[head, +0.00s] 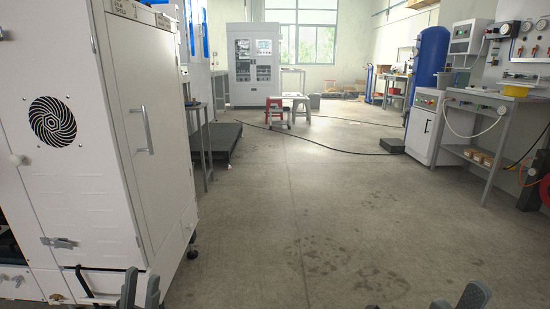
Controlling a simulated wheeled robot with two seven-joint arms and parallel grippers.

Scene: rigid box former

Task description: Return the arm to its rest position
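My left gripper (142,284) shows at the bottom left, in front of the lower edge of a white cabinet. Its two grey fingers stand apart with nothing seen between them. My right gripper (457,298) shows at the bottom edge, right of centre, over bare floor. Only its grey fingertips are in view, and they stand apart with nothing seen between them. The rest of both arms is out of view or cut off by the bottom edge.
The tall white cabinet (85,180) on wheels, with a round fan grille, stands close on the left. Red and white stools (274,110) stand far off. The concrete floor (300,220) between is clear.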

